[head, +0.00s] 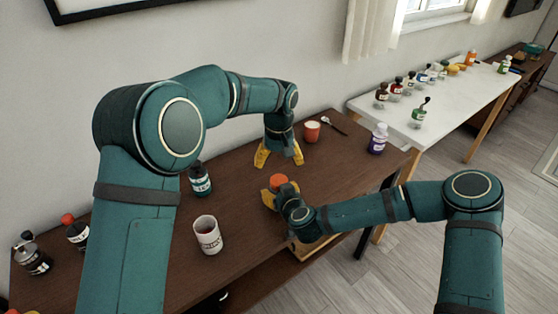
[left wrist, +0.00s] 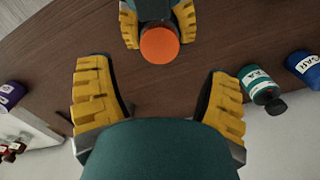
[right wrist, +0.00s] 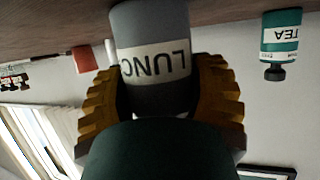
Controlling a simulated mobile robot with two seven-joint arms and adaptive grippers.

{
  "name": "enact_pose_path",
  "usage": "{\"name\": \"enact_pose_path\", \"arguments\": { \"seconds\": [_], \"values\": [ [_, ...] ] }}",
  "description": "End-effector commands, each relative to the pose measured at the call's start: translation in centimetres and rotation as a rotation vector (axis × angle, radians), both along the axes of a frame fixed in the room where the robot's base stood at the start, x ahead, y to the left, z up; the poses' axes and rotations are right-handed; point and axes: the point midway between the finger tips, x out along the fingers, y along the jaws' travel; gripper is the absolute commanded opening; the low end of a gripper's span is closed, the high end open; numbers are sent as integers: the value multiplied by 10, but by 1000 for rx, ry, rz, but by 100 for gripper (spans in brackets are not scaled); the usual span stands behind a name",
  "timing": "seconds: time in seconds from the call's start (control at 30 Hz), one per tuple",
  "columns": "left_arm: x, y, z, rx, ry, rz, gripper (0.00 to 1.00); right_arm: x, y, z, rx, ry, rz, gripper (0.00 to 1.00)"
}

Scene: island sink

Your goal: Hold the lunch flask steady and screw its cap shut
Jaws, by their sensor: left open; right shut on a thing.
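The lunch flask (right wrist: 150,30) is a grey cylinder with a white label reading LUNC. It stands on the brown table. An orange cap (head: 278,180) sits on its top, and it also shows as an orange disc in the left wrist view (left wrist: 160,45). I cannot tell how tight it is. My right gripper (head: 275,194) is shut on the flask's body, with its yellow fingers on either side in the right wrist view. My left gripper (head: 280,160) is open and empty, pointing down over the table behind the flask, apart from the cap.
A white mug (head: 208,236) and a teal tea bottle (head: 200,180) stand left of the flask. A red cup (head: 312,132), a spoon (head: 335,126) and a purple bottle (head: 378,139) are to the right. Several bottles stand on the white table (head: 455,98).

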Motion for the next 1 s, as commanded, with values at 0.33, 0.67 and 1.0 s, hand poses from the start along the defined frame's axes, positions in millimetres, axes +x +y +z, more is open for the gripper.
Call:
{"name": "enact_pose_path", "arguments": {
  "seconds": [0.33, 0.67, 1.0],
  "values": [
    [0, 0, 12, -2, -1, 149, 79, 0, 0, 0, 0, 0, 0, 0],
    [0, 0, 0, 0, 1, 146, 79, 0, 0, 0, 0, 0, 0, 0],
    [-1, 0, -49, 0, 2, 145, 79, 0, 0, 0, 0, 0, 0, 0]
  ]
}}
